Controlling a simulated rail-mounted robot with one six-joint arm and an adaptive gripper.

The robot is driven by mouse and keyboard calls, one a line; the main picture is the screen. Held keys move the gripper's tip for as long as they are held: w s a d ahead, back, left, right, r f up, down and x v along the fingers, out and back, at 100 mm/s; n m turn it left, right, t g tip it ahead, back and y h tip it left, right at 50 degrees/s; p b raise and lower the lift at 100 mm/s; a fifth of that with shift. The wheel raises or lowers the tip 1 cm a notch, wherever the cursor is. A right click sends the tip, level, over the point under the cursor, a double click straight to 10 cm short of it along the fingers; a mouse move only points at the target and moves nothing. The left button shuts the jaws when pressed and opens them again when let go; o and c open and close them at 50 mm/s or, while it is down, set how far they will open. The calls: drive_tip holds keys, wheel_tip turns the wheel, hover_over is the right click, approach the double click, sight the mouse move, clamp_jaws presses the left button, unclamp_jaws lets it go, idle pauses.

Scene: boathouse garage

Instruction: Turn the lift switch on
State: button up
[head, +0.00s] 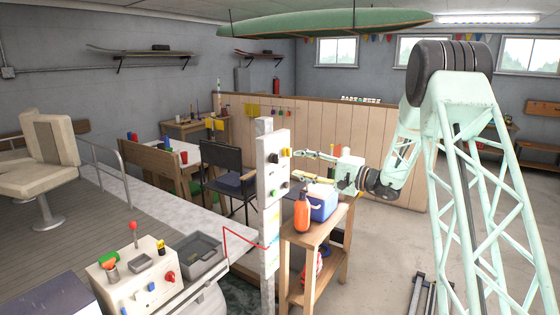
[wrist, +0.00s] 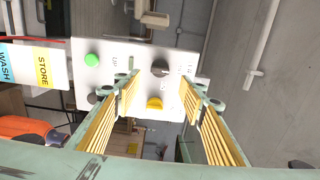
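A white control panel (head: 272,150) stands upright on a post in the head view. The wrist view shows the panel face (wrist: 125,62) turned sideways, with a green button (wrist: 92,60), a black knob (wrist: 160,68), a yellow knob (wrist: 155,103) and a dark round control (wrist: 93,98) partly behind a finger. Small lettering beside the controls is too blurred to read surely, so I cannot tell which is the lift switch. My gripper (head: 302,165) is open and empty, pointing at the panel. In the wrist view, its fingers (wrist: 158,88) frame the black and yellow knobs, apparently without touching them.
A small wooden stand (head: 318,233) just right of the post holds an orange bottle (head: 302,212) and a blue-white cooler (head: 323,203), below my gripper. WASH and STORE signs (wrist: 45,68) show beside the panel. A control console (head: 138,285) stands front left. Open floor lies right.

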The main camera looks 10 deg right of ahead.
sight(278, 159)
drive_tip(key=shift+p+x, duration=0.45)
drive_tip(key=shift+x, duration=4.3)
drive_tip(key=shift+c, duration=0.5)
drive_tip(key=c, duration=0.8)
